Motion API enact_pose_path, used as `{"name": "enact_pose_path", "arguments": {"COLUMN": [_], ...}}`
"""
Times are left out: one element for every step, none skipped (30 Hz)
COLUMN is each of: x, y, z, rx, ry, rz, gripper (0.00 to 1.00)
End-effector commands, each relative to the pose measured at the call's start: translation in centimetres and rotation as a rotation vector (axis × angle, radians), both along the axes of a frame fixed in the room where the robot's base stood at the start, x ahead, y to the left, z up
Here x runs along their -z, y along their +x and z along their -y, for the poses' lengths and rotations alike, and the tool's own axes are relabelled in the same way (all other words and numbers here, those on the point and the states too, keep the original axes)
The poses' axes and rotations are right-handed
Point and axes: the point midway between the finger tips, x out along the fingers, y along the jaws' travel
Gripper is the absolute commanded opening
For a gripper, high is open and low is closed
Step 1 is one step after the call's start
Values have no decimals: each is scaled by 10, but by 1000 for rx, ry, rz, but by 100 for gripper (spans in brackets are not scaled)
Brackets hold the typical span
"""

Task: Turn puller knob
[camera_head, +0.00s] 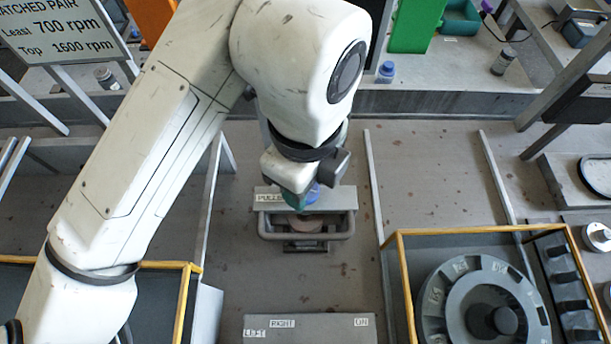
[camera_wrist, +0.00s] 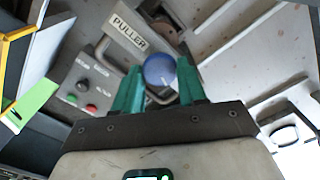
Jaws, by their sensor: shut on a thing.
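The puller (camera_head: 306,224) is a grey framed unit on the floor of the bench in the middle of the head view, with a "PULLER" label on its top edge. Its round blue knob (camera_head: 313,193) shows partly behind my gripper. In the wrist view the blue knob (camera_wrist: 158,70) sits between the teal fingertips, beside the "PULLER" label (camera_wrist: 127,31). My gripper (camera_head: 298,197) reaches down onto the puller from above. In the wrist view my gripper (camera_wrist: 159,82) has a finger on each side of the knob and is shut on it. The fingers' exact contact is partly hidden.
A control box (camera_head: 310,329) labelled LEFT, RIGHT and ON stands nearer; a red button (camera_wrist: 91,108) shows on it in the wrist view. A yellow-edged case with a large grey dial (camera_head: 480,305) stands at right. Thin rails flank the puller.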

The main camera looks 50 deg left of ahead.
Motion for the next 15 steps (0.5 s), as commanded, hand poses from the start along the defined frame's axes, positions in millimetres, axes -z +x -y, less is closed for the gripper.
{"name": "enact_pose_path", "arguments": {"x": [0, 0, 0, 0, 0, 0, -1, -1, -1, -1, -1, -1, -1, -1, -1], "y": [0, 0, 0, 0, 0, 0, 0, 0, 0, 0, 0, 0, 0, 0, 0], "z": [0, 0, 0, 0, 0, 0, 0, 0, 0, 0, 0, 0, 0, 0, 0], "rx": [5, 7, 9, 10, 10, 10, 10, 10, 10, 10, 10, 9, 9, 9, 9], "ry": [-1, -1, -1, -1, -1, -1, -1, -1, -1, -1, 0, -1, 0, 0, 0], "rz": [1, 1, 1, 1, 1, 1, 1, 1, 1, 1, 1, 1, 1, 1, 1], "gripper": [11, 11, 11, 11, 11, 11, 11, 11, 11, 11, 11, 11, 11, 43, 47]}}
